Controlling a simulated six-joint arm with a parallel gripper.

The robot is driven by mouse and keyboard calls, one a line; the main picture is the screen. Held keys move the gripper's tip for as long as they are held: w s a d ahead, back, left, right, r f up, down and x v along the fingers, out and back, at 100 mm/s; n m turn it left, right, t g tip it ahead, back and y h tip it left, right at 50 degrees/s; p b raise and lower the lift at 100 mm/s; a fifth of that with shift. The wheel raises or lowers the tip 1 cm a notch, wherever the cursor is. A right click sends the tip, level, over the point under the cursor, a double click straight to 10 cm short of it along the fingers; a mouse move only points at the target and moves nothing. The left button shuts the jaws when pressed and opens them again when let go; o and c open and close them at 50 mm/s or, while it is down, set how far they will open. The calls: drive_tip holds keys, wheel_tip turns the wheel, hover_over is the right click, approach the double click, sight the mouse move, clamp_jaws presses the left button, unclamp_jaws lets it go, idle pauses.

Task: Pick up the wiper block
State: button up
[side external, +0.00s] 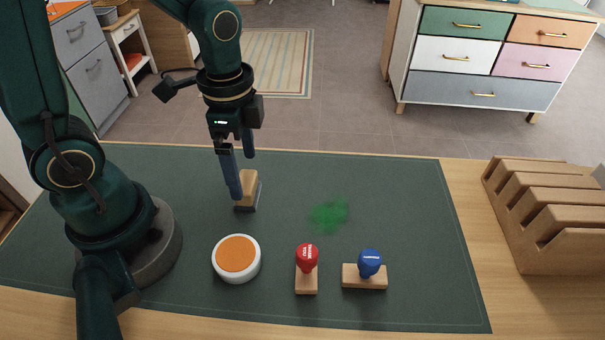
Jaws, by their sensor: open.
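The wiper block (250,190) has a light wooden top and a dark grey base. It rests on the dark green mat (420,230), behind the white round pad. My gripper (240,192) points down at the block with its two blue-grey fingers apart. One finger is in front of the block's left side; the other shows behind it, its tip higher in the picture. The gripper is open. Whether a finger touches the block I cannot tell.
A white round dish with an orange pad (237,254), a red stamp (307,268) and a blue stamp (368,268) stand at the front of the mat. A green smudge (328,214) lies right of the block. A slotted wooden rack (555,220) stands at the right.

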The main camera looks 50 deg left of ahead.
sight(245, 181)
drive_tip(key=shift+f, duration=2.3)
drive_tip(key=c, duration=1.3)
